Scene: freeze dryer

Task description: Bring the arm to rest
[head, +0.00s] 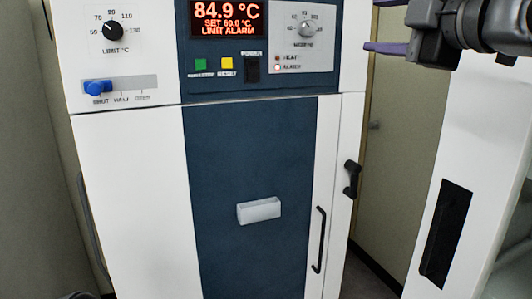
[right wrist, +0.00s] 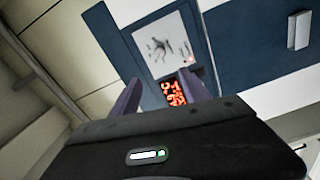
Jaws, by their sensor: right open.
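My right gripper (head: 374,25) is at the top right of the head view, cut off by the upper edge. Its purple fingers point left, toward the control panel of the freeze dryer (head: 145,180), and stay apart from it. In the right wrist view the two fingers of my right gripper (right wrist: 158,82) are spread with nothing between them. The knob plate (right wrist: 162,44) and the red display (right wrist: 173,92) show beyond them. My left gripper is in neither view.
The display (head: 228,18) reads 84.9 °C, set 60.0 °C, limit alarm. A blue lever (head: 98,88) sits at SHUT. The blue front has a pale box-shaped handle (head: 259,211); a black bar handle (head: 319,240) is beside it. A white cabinet (head: 428,190) stands at right.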

